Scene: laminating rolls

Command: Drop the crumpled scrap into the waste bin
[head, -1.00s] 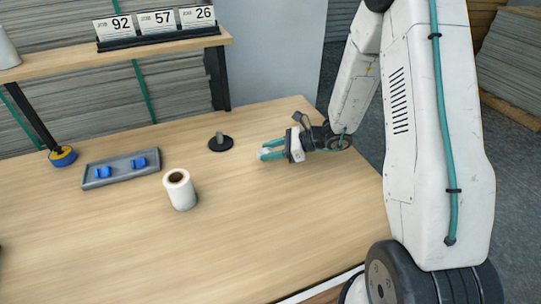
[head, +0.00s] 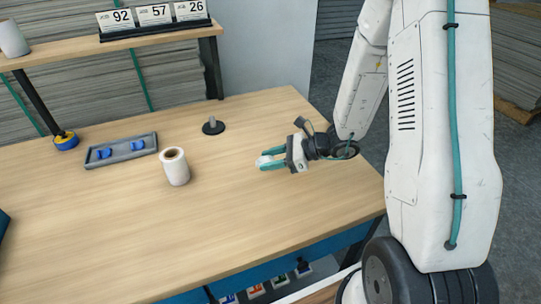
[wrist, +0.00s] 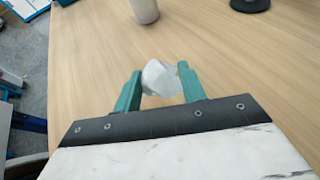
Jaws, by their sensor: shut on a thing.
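The crumpled scrap (wrist: 161,79) is a small, pale, faceted lump between the two green fingertips in the wrist view. My gripper (wrist: 161,86) is shut on it. In the head view my gripper (head: 270,162) points left above the right part of the wooden table, and the scrap shows as a whitish bit between the fingers. I cannot pick out a waste bin for certain in either view.
A white roll (head: 175,168) stands left of my gripper. A black disc with a peg (head: 213,126) is behind it. A grey tray (head: 118,151) holds blue pieces. A shelf (head: 100,49) bears number cards. The table's front (head: 150,245) is clear.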

